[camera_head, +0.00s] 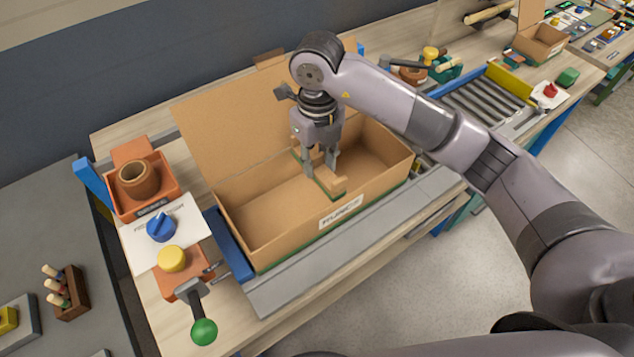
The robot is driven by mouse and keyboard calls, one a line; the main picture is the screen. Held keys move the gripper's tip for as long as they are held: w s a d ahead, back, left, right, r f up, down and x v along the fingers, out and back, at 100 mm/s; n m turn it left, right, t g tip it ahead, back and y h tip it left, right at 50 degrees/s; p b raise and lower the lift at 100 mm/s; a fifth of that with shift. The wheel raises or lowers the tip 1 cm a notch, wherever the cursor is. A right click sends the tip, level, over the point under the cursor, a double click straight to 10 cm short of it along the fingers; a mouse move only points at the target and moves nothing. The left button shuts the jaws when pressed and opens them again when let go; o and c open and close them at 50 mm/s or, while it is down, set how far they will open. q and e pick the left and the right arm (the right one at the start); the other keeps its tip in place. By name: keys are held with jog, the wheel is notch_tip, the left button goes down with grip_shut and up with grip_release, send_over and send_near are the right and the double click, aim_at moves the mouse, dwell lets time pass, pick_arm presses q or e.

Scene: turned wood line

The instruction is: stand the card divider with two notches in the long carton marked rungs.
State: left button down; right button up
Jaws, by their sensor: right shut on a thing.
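The long open carton (237,238) stands in the middle of the bench, with a large flap raised at its back. A label (341,213) on its front wall carries blurred letters that look like rungs. My right gripper (321,178) reaches down into the carton and is shut on the card divider (338,186). The divider is tan with green along its edge and runs across the carton, front to back. The fingers hide its middle, and I cannot tell whether its lower edge touches the carton floor. My left gripper is out of view.
To the left are an orange bin (156,205) with a brown ring, a blue knob (160,227), a yellow button (172,258) and a green-knobbed lever (204,331). A roller conveyor (484,107) lies to the right. The carton's left half is empty.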

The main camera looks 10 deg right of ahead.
aim_at(317, 165)
notch_tip(317, 165, down, 4)
jog(key=shift+f+p, duration=0.15)
jog(key=shift+p, duration=0.2)
notch_tip(317, 165, down, 4)
jog(key=shift+f+p, duration=0.25)
jog(key=shift+p, duration=0.25)
jog(key=shift+f, duration=0.25)
jog(key=o, duration=0.9)
jog(key=shift+o, duration=0.2)
jog(key=shift+r, duration=0.1)
jog(key=shift+r, duration=0.1)
